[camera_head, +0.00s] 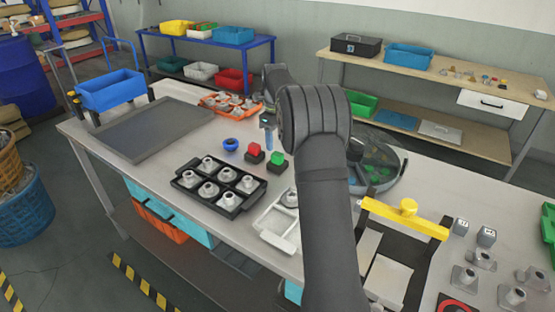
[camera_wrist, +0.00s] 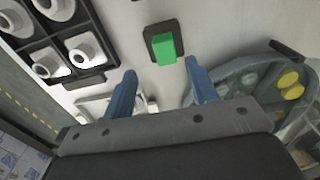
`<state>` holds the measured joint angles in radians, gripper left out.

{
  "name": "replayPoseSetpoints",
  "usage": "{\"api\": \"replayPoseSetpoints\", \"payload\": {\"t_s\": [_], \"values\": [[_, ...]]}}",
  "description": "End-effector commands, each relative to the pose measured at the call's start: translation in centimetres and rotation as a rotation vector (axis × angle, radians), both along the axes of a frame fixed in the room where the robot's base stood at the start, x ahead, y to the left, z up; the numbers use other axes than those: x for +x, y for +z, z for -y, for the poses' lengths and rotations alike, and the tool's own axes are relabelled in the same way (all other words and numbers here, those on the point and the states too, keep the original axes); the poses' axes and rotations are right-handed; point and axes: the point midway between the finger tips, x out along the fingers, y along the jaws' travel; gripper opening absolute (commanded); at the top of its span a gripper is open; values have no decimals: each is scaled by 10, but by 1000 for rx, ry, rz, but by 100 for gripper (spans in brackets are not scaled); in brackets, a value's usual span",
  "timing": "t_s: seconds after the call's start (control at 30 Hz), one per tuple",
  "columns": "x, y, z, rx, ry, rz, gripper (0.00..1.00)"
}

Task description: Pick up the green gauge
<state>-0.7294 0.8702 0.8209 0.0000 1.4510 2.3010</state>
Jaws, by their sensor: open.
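The green gauge (camera_head: 277,159) is a small bright green block on a dark square base, standing on the table right of a similar red one. In the wrist view the green gauge (camera_wrist: 164,49) lies just beyond my fingertips, roughly centred between them. My gripper (camera_wrist: 160,69) is open and empty, with one blue finger to each side.
A black tray (camera_head: 226,208) of metal parts is in front. A round tank (camera_head: 397,160) is to the right, and a white tray (camera_head: 270,224) lies below.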

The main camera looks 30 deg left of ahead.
Motion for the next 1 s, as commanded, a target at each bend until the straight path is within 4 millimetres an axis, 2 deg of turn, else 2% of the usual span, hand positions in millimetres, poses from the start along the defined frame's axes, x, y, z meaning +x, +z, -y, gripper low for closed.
{"api": "replayPoseSetpoints", "payload": {"t_s": [0.1,0.33,0.6,0.83,0.87,1.0], "values": [[0,-12,0,-1,0,-1,53],[3,-25,1,0,0,0,53],[7,-63,4,0,0,0,53],[7,-66,3,1,0,2,53],[7,-66,3,1,0,2,51],[7,-66,3,1,0,2,23]]}}
